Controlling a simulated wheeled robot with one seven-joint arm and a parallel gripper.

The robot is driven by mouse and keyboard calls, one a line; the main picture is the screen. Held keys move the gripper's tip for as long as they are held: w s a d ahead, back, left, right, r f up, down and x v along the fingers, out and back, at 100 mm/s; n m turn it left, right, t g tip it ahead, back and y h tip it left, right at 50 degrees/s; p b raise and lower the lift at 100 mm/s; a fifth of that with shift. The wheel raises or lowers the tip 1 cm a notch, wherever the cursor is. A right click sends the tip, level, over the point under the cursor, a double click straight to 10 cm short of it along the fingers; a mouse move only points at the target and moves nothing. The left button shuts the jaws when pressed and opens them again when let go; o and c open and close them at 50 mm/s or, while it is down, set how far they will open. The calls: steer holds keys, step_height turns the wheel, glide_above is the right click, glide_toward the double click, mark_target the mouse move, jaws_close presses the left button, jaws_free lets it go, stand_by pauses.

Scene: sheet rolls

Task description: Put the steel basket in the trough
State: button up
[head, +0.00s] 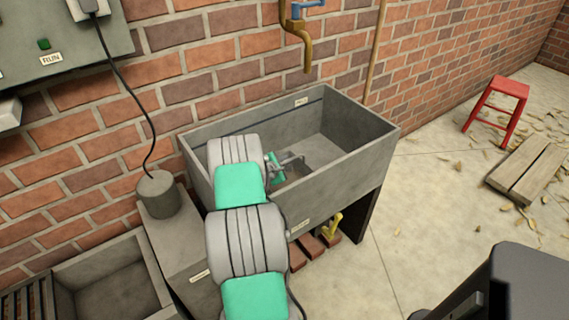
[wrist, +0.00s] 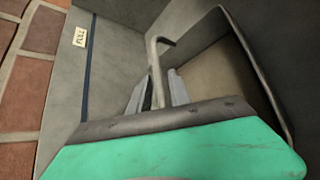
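The grey trough (head: 352,168) stands against the brick wall; its inner wall with a dark line and a label fills the left of the wrist view (wrist: 112,60). My gripper (head: 288,162) reaches down inside the trough's outline. In the wrist view my gripper's two fingers (wrist: 158,90) stand on either side of a bent metal handle (wrist: 155,62) and look shut on it. The steel basket (wrist: 262,68) shows its thin rim and wall at the right of that view. In the head view the basket is small and mostly hidden by my arm; whether it touches the trough floor cannot be told.
A brass tap (head: 296,28) hangs over the trough's back edge. A grey block with a round weight (head: 157,194) and cord stands at the left, beside a lower basin (head: 118,290). Bricks and a yellow valve (head: 332,228) are below the trough. A red stool (head: 497,105) stands far right.

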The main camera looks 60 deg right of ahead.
steer(key=shift+o, duration=0.7)
steer(key=shift+r, duration=0.1)
steer(key=shift+a+r, duration=0.15)
steer(key=shift+a, duration=0.05)
steer(key=p+v, duration=0.1)
steer(key=v, duration=1)
steer(key=shift+a, duration=0.3)
steer(key=shift+r, duration=0.1)
